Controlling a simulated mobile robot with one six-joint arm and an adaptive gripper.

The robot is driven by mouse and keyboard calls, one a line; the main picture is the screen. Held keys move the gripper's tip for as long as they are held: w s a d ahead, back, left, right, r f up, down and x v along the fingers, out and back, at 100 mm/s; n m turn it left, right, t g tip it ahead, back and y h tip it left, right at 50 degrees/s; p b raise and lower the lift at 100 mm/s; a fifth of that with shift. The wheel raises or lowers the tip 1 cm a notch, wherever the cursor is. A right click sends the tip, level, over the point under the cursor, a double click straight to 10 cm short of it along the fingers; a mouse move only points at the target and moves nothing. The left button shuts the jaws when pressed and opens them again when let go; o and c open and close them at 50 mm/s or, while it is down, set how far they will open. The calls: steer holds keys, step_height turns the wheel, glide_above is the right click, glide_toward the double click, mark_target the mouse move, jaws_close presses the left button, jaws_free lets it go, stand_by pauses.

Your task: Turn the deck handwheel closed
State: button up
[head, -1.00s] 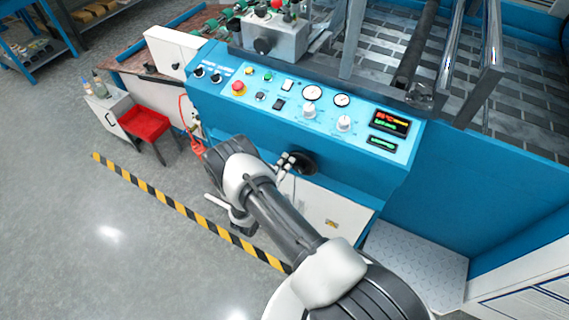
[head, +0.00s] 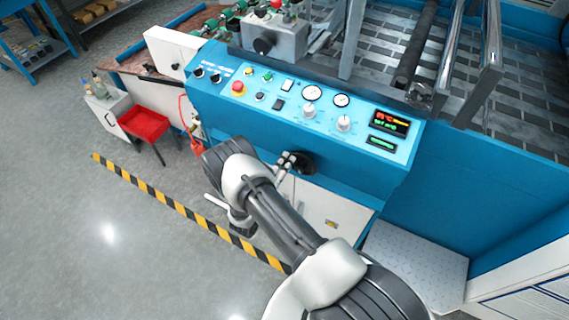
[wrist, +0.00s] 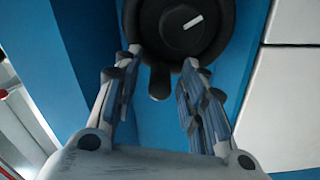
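The deck handwheel (head: 306,162) is a dark round wheel on the blue front of the machine, below the control panel. In the wrist view the handwheel (wrist: 205,42) fills the top, with a white line on its hub pointing to the upper right. A short dark handle peg (wrist: 160,83) hangs from its lower rim. My gripper (wrist: 162,60) is open, with one finger on each side of the peg and visible gaps between. The fingertips reach the wheel's lower rim; whether they touch it I cannot tell. In the head view my gripper (head: 288,160) partly covers the wheel's left side.
The control panel (head: 290,100) with knobs, gauges, a red button and a display slopes above the wheel. White cabinet doors (head: 325,212) are below it. Black-and-yellow floor tape (head: 185,210) runs past, with open floor beyond.

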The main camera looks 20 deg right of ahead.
steer(key=v, duration=1.1)
steer(key=shift+s+a, duration=0.2)
steer(key=shift+a, duration=0.1)
